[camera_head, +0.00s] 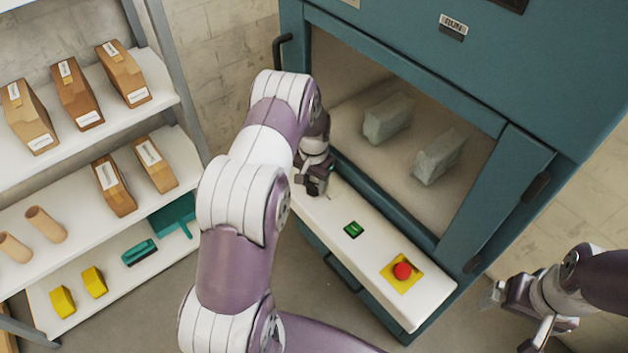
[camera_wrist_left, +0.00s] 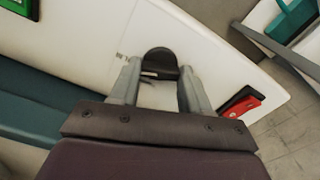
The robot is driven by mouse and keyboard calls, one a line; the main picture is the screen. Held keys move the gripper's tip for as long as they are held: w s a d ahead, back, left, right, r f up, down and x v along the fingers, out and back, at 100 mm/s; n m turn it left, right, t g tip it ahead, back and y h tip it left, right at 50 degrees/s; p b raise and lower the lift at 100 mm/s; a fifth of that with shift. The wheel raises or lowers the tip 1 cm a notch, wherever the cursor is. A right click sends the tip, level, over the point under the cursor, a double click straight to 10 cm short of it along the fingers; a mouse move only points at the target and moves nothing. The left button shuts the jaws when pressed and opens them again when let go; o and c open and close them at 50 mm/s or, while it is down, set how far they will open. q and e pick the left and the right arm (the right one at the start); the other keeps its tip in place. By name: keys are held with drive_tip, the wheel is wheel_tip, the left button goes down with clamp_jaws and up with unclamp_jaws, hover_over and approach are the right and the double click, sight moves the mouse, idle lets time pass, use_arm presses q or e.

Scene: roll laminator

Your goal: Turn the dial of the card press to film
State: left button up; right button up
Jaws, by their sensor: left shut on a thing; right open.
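The dial (camera_wrist_left: 160,62) is a black round knob on the white front panel of the teal machine, seen in the left wrist view. My left gripper (camera_wrist_left: 158,90) has a finger on each side of the dial and is shut on it. Small dark markings show on the panel beside the dial, too small to read. In the head view my left gripper (camera_head: 316,186) is at the left end of the white panel (camera_head: 335,250) and hides the dial. My right gripper (camera_head: 513,318) is open and empty at the lower right, apart from the machine.
A green button (camera_head: 353,229) and a red stop button (camera_head: 402,270) sit on the panel. A red switch (camera_wrist_left: 241,104) is right of the dial in the wrist view. Two grey blocks (camera_head: 388,118) stand behind the machine's window. Shelves (camera_head: 75,225) with packages are at left.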

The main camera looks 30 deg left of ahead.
sight(314, 185)
idle(0.3)
use_arm(q)
drive_tip(key=o, duration=1.1)
drive_tip(key=shift+c, duration=0.2)
wheel_tip(314, 185, up, 13)
drive_tip(key=shift+f, duration=0.15)
